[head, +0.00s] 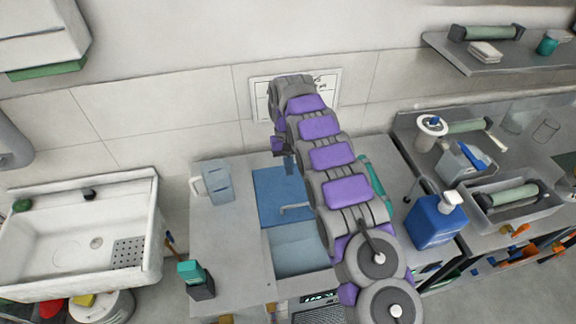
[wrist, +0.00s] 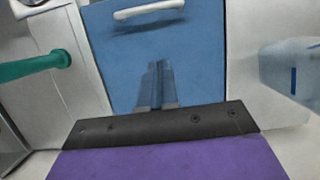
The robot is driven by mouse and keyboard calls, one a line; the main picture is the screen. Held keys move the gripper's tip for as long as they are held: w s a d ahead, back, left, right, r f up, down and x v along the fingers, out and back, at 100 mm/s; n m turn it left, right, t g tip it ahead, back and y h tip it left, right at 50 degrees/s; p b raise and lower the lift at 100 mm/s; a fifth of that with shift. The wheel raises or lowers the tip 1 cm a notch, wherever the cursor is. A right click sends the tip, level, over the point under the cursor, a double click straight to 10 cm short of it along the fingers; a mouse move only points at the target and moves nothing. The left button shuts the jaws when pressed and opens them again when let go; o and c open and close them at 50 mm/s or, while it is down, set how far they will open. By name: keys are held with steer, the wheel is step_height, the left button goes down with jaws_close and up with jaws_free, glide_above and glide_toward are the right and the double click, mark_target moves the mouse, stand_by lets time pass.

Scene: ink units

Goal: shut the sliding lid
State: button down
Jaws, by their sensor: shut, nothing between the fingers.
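The sliding lid (head: 275,192) is a flat blue panel set in the counter, partly behind my arm in the head view. It covers the far part of the opening. The near part of the opening (head: 300,256) is uncovered and shows a pale blue inside. A pale bar handle (head: 294,208) sits at the lid's near edge. In the wrist view the lid (wrist: 195,60) fills the middle, with its handle (wrist: 148,10) at the top. My gripper (wrist: 158,68) is shut and empty, over the lid on the far side of the handle. It looks small in the head view (head: 289,168). Contact with the lid cannot be told.
A blue-grey container (head: 218,183) stands on the counter (head: 228,240) left of the lid. A teal bar (wrist: 35,66) runs on the other side. A blue jug (head: 430,223) stands farther right.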

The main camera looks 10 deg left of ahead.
steer(key=b, duration=0.1)
glide_above(290, 196)
steer(key=f, duration=0.5)
steer(key=shift+w+a+f, duration=0.1)
steer(key=shift+w+f, duration=0.1)
steer(key=shift+f, duration=0.1)
steer(key=shift+s+f, duration=0.2)
steer(key=shift+f, duration=0.05)
steer(key=shift+s+d+f+b, duration=0.15)
steer(key=shift+s+d+b, duration=0.2)
steer(key=shift+s, duration=0.4)
steer(key=shift+s+d+f+b, duration=0.15)
steer(key=shift+s+d, duration=0.3)
steer(key=shift+s, duration=0.3)
steer(key=shift+s+d+r, duration=0.1)
steer(key=shift+s, duration=0.1)
steer(key=s+d+p, duration=0.1)
steer(key=s+d, duration=0.3)
steer(key=s, duration=0.4)
steer(key=s+d+p, duration=0.2)
steer(key=s+d, duration=0.2)
steer(key=s, duration=0.5)
steer(key=shift+d, duration=0.1)
steer(key=shift+w, duration=0.1)
